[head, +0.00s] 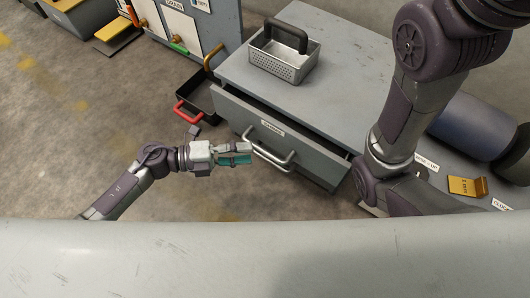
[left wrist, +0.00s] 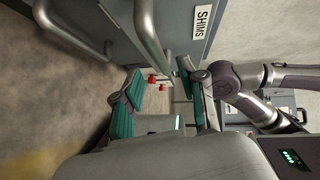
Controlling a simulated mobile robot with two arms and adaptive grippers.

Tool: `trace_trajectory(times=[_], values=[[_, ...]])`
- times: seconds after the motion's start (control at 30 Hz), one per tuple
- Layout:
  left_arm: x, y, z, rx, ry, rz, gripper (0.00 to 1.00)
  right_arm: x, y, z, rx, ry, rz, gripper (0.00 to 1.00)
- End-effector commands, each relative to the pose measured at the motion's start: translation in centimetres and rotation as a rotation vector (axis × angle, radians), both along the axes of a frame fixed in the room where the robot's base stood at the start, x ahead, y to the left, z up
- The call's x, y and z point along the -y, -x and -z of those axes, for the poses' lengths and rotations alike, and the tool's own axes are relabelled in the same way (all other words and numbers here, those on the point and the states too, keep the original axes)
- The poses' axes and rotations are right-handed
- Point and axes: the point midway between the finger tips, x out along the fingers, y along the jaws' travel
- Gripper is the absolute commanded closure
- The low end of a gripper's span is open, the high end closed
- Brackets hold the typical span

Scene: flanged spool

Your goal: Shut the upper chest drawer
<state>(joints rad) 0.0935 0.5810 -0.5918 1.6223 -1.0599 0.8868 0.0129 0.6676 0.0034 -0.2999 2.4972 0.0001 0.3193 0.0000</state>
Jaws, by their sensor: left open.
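The grey chest (head: 335,55) stands right of centre in the head view. Its upper drawer (head: 300,152) sticks out a little, with a dark gap between its front and the chest top. The drawer front has a silver bar handle (head: 270,160) and a small label, which reads SHIMS in the left wrist view (left wrist: 202,20). My left gripper (head: 243,154) is open, with teal fingers, at the left end of the handle. In the left wrist view the handle bar (left wrist: 149,35) runs down toward the space between the fingers (left wrist: 158,90); I cannot tell whether they touch. My right gripper is out of view.
A perforated metal basket (head: 283,62) with a dark handle stands on the chest top. A black tray with a red handle (head: 181,112) is left of the chest. My right arm crosses the right side. A yellow bracket (head: 467,186) lies at far right.

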Motion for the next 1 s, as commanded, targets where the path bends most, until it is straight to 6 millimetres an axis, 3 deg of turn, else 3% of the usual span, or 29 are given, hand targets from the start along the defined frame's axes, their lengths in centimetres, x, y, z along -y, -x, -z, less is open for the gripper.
trace_trajectory(times=[0.1, 0.3, 0.7, 0.73, 0.97, 1.0], values=[[2.5, -0.4, 0.6, 0.003, 0.004, 0.001, 0.59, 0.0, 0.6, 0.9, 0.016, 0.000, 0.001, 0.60], [5.0, -0.8, 0.8, 0.001, 0.002, 0.000, 0.59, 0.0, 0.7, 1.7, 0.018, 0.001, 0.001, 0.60], [5.8, -0.9, 0.7, 0.000, 0.001, -0.001, 0.59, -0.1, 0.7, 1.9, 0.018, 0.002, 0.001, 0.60], [5.8, -0.9, 0.7, 0.000, 0.001, -0.001, 0.60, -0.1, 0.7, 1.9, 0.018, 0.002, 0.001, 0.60], [5.8, -0.9, 0.8, -0.001, 0.001, -0.001, 0.99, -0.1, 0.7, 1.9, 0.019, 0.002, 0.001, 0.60], [5.8, -0.9, 0.8, -0.001, 0.001, -0.002, 1.00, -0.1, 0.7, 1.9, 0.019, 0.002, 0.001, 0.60]])
